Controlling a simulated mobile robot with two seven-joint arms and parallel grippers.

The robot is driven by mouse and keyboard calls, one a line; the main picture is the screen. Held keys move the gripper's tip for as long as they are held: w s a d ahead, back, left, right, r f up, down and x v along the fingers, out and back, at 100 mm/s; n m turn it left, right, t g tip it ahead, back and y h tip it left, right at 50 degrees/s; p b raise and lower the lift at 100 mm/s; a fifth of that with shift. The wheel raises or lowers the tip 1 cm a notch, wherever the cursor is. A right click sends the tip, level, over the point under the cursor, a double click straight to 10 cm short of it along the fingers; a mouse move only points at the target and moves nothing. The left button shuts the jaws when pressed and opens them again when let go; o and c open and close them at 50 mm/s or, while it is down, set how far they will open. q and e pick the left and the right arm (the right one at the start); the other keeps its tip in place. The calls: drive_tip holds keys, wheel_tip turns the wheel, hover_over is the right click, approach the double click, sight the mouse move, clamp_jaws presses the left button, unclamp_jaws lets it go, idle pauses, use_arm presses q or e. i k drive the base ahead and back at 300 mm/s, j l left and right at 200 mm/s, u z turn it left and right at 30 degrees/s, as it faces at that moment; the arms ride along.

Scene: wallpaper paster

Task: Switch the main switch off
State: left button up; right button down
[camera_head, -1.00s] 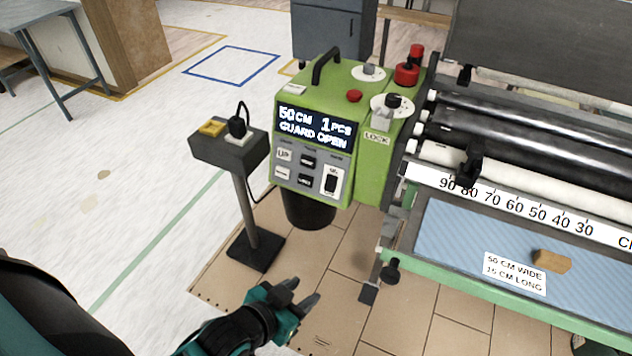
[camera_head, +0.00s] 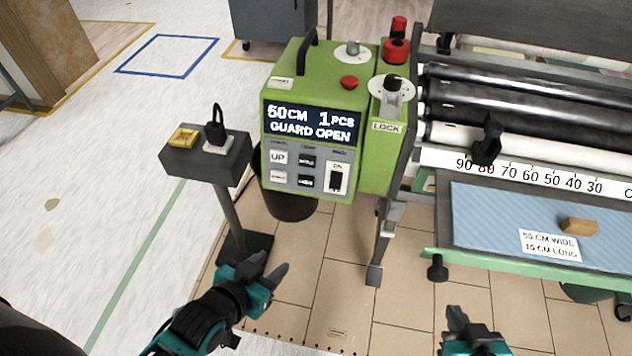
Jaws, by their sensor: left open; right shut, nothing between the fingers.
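The green control box (camera_head: 320,85) stands at upper centre in the head view. Its lit display (camera_head: 311,124) reads "50CM 1PCS GUARD OPEN". A black rocker switch (camera_head: 337,178) on a white plate sits at the lower right of its front panel, under small lettering that seems to read ON. A red button (camera_head: 349,83) and two rotary knobs are on top. My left gripper (camera_head: 268,274) is open and empty, low in front of the box and near the pedestal's foot. My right gripper (camera_head: 462,325) is at the bottom edge, below the machine's front rail, shut and empty.
A grey pedestal (camera_head: 205,158) with a black plug and a yellow socket stands left of the box. The pasting machine (camera_head: 520,170) with rollers, a ruler and a blue sheet fills the right. A black bin (camera_head: 290,204) is under the box. Floor in front is clear.

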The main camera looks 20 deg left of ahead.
sight(336, 176)
drive_tip(key=i+j, duration=0.1)
drive_tip(key=j, duration=1.3)
drive_tip(key=i+j, duration=0.15)
drive_tip(key=j, duration=0.55)
